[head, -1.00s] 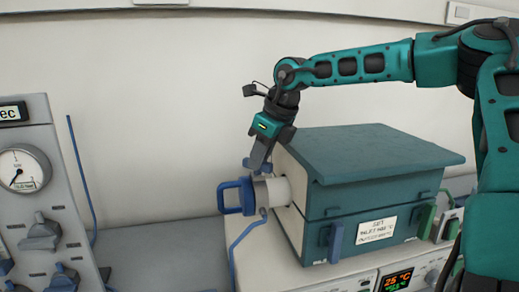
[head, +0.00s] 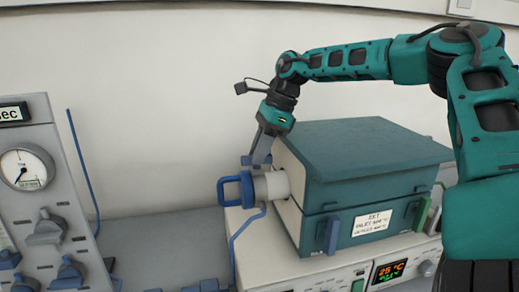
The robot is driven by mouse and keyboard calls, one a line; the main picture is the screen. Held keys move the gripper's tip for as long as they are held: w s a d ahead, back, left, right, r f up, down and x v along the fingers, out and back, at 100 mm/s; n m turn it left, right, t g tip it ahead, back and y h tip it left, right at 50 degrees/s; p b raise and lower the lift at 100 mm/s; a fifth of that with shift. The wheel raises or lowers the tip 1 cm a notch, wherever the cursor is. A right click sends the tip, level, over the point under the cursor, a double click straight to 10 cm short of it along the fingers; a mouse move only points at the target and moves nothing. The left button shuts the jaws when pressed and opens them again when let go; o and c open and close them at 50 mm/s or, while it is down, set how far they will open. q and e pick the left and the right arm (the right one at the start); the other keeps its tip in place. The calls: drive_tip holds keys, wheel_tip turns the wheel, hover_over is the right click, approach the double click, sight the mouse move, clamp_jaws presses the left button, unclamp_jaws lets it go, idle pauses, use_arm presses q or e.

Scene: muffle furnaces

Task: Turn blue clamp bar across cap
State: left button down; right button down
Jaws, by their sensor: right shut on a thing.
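The cap with a blue loop handle (head: 232,190) sits at the left end of the pale tube (head: 271,185) that sticks out of the furnace's left side. The blue clamp bar (head: 247,160) shows as a small blue piece just above the tube, partly hidden by my fingers. My right gripper (head: 260,157) reaches down from above and is shut on the clamp bar. The bar's exact angle to the cap is hard to tell. My left gripper is not in view.
The teal furnace (head: 370,155) stands on a pale control base (head: 330,272) with a lit display. A blue hose (head: 238,235) hangs below the tube. A grey gauge panel (head: 40,195) stands at the left. The grey bench between is mostly clear.

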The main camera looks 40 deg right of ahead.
drive_tip(key=shift+n, duration=0.3)
drive_tip(key=c, duration=1)
unclamp_jaws()
drive_tip(key=shift+c, duration=0.2)
drive_tip(key=shift+r, duration=0.1)
drive_tip(key=v, duration=1.3)
drive_tip(key=shift+w+p, duration=0.15)
drive_tip(key=shift+p, duration=0.25)
